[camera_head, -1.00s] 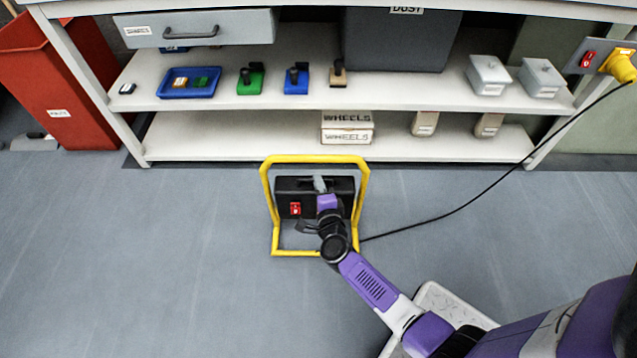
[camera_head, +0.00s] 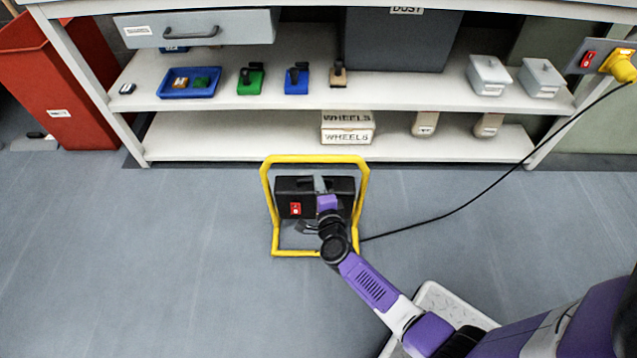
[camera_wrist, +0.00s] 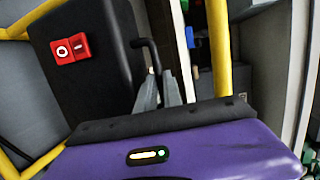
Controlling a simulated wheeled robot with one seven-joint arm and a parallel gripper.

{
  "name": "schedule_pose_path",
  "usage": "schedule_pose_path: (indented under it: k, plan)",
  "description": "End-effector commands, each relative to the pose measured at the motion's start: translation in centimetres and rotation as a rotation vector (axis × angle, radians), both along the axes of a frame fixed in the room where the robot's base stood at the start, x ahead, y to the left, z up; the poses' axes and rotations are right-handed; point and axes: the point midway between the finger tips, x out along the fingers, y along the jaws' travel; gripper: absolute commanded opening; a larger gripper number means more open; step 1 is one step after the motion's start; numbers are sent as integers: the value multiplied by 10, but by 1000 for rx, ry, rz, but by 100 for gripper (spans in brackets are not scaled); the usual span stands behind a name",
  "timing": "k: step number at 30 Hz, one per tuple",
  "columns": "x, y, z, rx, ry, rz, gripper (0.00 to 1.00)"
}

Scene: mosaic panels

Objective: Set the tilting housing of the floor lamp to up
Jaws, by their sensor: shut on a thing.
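The floor lamp stands on the floor in front of the shelves, with a yellow tube frame (camera_head: 266,205) around a black tilting housing (camera_head: 285,186). The housing carries a red switch (camera_head: 295,209), also seen large in the wrist view (camera_wrist: 70,49). A black bent handle (camera_wrist: 147,48) stands off the housing in the wrist view. My gripper (camera_head: 319,184) reaches the housing from the front right. In the wrist view its grey fingers (camera_wrist: 160,88) are closed on the handle's lower part. The housing's lamp face is hidden.
A black cable (camera_head: 450,212) runs from the lamp to a yellow plug (camera_head: 618,66) at the right. The shelf (camera_head: 220,140) behind holds boxes and stamps. A red bin (camera_head: 55,80) stands at the left. The floor left of the lamp is clear.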

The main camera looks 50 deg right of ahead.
Motion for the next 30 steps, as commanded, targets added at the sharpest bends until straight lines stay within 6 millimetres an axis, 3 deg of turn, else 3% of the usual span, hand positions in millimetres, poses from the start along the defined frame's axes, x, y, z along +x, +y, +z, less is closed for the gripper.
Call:
schedule_pose_path:
  k: [11,30]
  plan:
    - [-16,20,-11,3,6,2,0]
    - [-50,58,-66,6,7,-5,0]
